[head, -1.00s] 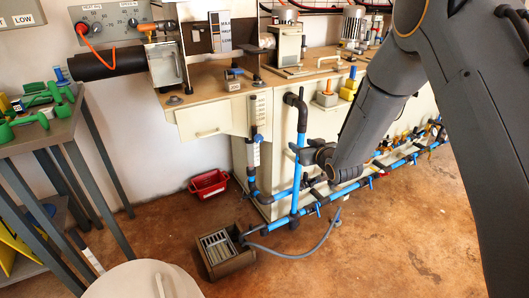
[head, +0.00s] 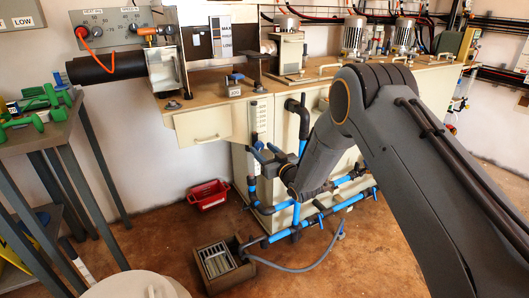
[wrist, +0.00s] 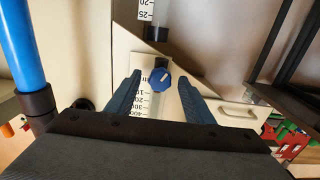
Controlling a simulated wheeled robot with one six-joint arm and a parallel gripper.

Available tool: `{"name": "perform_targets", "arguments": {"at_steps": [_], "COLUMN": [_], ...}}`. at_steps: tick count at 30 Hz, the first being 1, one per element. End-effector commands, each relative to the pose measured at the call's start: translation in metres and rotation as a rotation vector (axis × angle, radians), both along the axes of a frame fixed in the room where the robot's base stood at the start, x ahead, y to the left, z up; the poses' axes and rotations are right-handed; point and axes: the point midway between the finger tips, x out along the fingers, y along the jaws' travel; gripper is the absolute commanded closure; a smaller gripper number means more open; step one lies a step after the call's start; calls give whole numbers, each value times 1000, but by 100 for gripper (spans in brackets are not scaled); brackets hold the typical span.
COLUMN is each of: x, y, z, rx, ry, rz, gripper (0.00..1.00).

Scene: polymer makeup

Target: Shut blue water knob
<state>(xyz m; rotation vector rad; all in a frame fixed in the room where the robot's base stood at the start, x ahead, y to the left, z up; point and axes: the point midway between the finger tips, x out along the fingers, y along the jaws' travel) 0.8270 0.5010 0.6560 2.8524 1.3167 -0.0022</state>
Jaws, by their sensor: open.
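The blue water knob (wrist: 160,79) shows in the wrist view as a small blue dial with a white pointer mark, on a clear vertical tube in front of a printed scale. My gripper (wrist: 160,84) is open, with one dark blue finger on each side of the knob in the picture. I see gaps between the fingers and the knob; how far the knob lies beyond the fingertips is hard to tell. In the head view my gripper (head: 267,154) is at the front left of the machine, by the scale tube, and the knob is hard to pick out there.
A blue vertical pipe (wrist: 22,45) with a black fitting stands left in the wrist view. The cream drawer (head: 203,127) is left of the gripper in the head view. Blue pipes (head: 350,202) run low along the machine. A red crate (head: 208,194) sits on the floor.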

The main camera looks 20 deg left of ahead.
Motion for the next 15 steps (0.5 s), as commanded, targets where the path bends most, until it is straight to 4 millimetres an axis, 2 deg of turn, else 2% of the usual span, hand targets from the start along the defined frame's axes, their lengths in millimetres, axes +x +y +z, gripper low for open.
{"name": "perform_targets", "arguments": {"at_steps": [10, 15], "x": [3, 3], "y": [4, 3], "z": [1, 1], "rx": [1, 1], "ry": [-1, -1], "rz": [0, -1], "gripper": [52, 81]}}
